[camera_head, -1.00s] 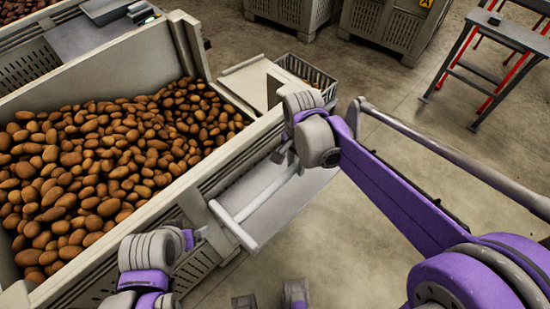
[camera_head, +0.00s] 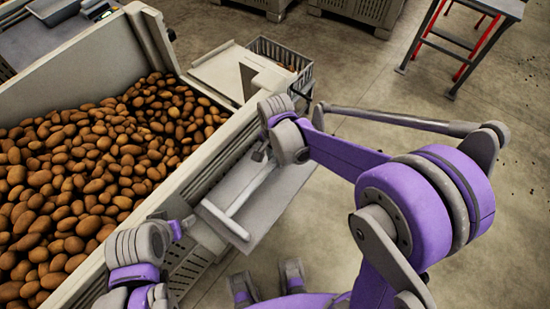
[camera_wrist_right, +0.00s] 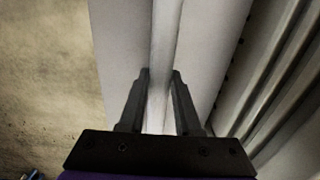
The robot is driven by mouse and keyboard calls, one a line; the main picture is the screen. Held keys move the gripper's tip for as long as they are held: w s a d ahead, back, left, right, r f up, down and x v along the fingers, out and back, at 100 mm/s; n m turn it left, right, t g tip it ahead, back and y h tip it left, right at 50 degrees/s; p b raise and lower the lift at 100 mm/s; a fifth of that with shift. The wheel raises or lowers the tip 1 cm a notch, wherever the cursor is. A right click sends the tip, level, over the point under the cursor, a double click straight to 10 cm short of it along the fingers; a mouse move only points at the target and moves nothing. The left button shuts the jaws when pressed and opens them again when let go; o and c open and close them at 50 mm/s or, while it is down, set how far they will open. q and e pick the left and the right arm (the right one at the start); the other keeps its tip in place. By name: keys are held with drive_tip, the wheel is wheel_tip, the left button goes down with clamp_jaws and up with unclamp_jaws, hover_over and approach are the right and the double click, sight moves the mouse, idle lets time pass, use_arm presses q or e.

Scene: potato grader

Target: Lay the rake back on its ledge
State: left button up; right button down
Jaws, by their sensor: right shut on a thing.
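The rake is a pale grey T-shaped tool, its crosshead (camera_head: 224,220) toward the lower left and its handle (camera_head: 250,190) running up to my right gripper (camera_head: 262,154). That gripper is shut on the handle, which also shows between the two dark fingers (camera_wrist_right: 160,78) in the right wrist view. The ledge (camera_head: 282,198) is a flat grey shelf along the bin's side. The rake lies over it in the picture; I cannot tell whether they touch. My left gripper (camera_head: 186,224) is beside the bin wall, left of the crosshead; its jaws are too small to read.
A large bin (camera_head: 172,190) full of potatoes (camera_head: 90,180) stands at left. A pale tray (camera_head: 230,70) and a slatted grey crate (camera_head: 282,55) are beyond the ledge. The floor to the right is open.

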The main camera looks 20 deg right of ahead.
drive_tip(key=shift+f, duration=0.2)
drive_tip(key=c, duration=0.6)
unclamp_jaws()
drive_tip(key=shift+r, duration=0.1)
wheel_tip(320, 180, up, 12)
drive_tip(key=p, duration=0.1)
drive_tip(key=s+d+f+n+t, duration=0.1)
drive_tip(key=s+d+n+t, duration=0.1)
drive_tip(key=s+n, duration=0.3)
drive_tip(key=s+d+f+n+t, duration=0.1)
drive_tip(key=s+d+n+t, duration=0.2)
drive_tip(key=s, duration=0.7)
drive_tip(key=shift+d+f+n, duration=0.25)
drive_tip(key=shift+d+n, duration=0.55)
drive_tip(key=shift+n, duration=0.4)
